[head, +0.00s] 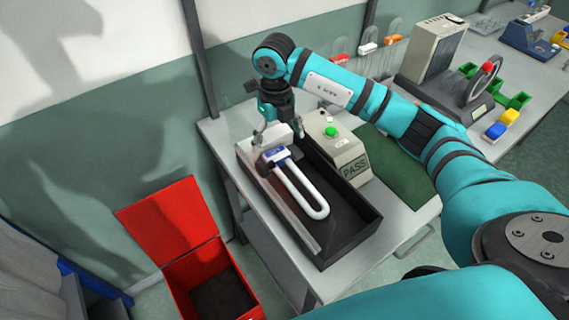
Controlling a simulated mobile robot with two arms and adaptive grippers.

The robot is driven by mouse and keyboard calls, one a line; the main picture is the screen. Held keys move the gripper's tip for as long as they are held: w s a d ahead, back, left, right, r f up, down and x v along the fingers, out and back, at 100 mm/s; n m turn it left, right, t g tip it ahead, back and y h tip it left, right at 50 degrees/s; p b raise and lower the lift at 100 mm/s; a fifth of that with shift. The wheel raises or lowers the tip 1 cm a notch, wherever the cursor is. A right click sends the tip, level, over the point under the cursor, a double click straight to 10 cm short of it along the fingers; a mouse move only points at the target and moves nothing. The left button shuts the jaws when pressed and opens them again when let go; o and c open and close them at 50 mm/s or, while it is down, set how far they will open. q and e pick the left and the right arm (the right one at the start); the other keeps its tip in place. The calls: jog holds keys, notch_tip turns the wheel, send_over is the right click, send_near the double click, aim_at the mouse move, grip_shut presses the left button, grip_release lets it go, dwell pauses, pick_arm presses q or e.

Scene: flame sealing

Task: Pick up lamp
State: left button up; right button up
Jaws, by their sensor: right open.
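The lamp (302,195), a white U-shaped tube with a blue and white base (275,157), lies in a black tray (350,235) on the table. My right gripper (276,130) is over the far end of the tray, just above the lamp's base and a white block-like part (270,137) there. Its fingers point down and are open. I cannot tell whether a fingertip touches the base. My left gripper is not in view.
A beige box with a green button and a PASS label (338,150) stands right beside the tray. A red open bin (205,255) is on the floor at left. A green mat (400,170) lies right of the box.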

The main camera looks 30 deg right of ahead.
jog(key=shift+f, duration=0.65)
notch_tip(320, 180, down, 4)
jog(key=shift+d+f+p, duration=0.1)
jog(key=shift+p, duration=1.1)
jog(key=shift+f, duration=0.55)
jog(key=c, duration=1.4)
